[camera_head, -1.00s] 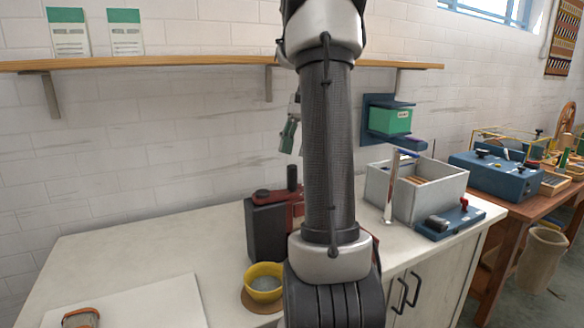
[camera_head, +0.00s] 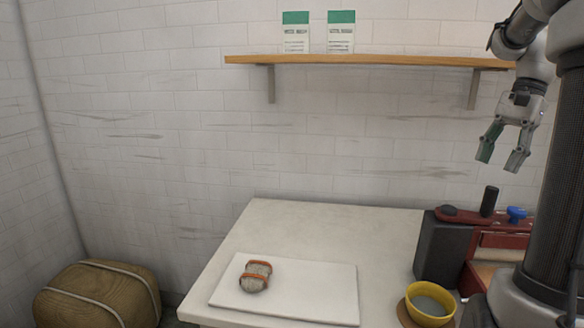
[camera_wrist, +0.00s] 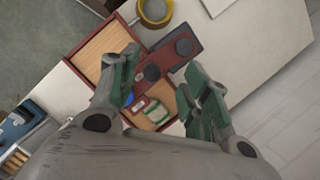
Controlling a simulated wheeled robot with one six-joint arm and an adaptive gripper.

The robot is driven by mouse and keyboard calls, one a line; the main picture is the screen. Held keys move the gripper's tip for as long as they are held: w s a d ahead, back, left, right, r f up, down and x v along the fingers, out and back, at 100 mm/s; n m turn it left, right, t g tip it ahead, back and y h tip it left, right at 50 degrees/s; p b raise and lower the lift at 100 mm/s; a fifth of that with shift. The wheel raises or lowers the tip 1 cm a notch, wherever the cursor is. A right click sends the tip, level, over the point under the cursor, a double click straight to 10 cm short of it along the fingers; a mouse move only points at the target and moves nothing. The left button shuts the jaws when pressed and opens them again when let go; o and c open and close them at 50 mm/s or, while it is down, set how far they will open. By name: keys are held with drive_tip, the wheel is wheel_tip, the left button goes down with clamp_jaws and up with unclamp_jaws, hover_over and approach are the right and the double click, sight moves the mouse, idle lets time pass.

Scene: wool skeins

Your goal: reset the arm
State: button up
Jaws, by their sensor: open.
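My gripper (camera_head: 501,157) hangs at the right in the head view, its two green-padded fingers pointing down and spread apart. It is empty and well above the table, below the shelf's right end. In the wrist view my gripper (camera_wrist: 160,78) is also open, with nothing between its fingers. Beneath it is a red device (camera_wrist: 185,48) with wood-lined trays. My arm crosses the right edge of the head view and hides part of that side.
A grey skein with orange bands (camera_head: 255,276) lies on a white board (camera_head: 315,290) on the white table (camera_head: 310,220). A yellow bowl (camera_head: 431,302) stands near the device. A wooden shelf (camera_head: 370,60) with two cards runs above. A brown bale (camera_head: 98,295) sits at lower left.

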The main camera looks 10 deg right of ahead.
drive_tip(key=s+a+f+n+t+h, duration=0.1)
drive_tip(key=s+a+f+n+t, duration=0.1)
drive_tip(key=s+a+n, duration=0.4)
drive_tip(key=s+a+f+n+t+h, duration=0.2)
drive_tip(key=s+a+f+n+t, duration=0.1)
drive_tip(key=s+a+n, duration=0.3)
drive_tip(key=a+f+n, duration=0.1)
drive_tip(key=a+n, duration=0.1)
drive_tip(key=a, duration=0.2)
drive_tip(key=shift+s+a+f+h, duration=0.15)
drive_tip(key=shift+s+h, duration=0.15)
drive_tip(key=shift+s, duration=0.1)
idle(0.6)
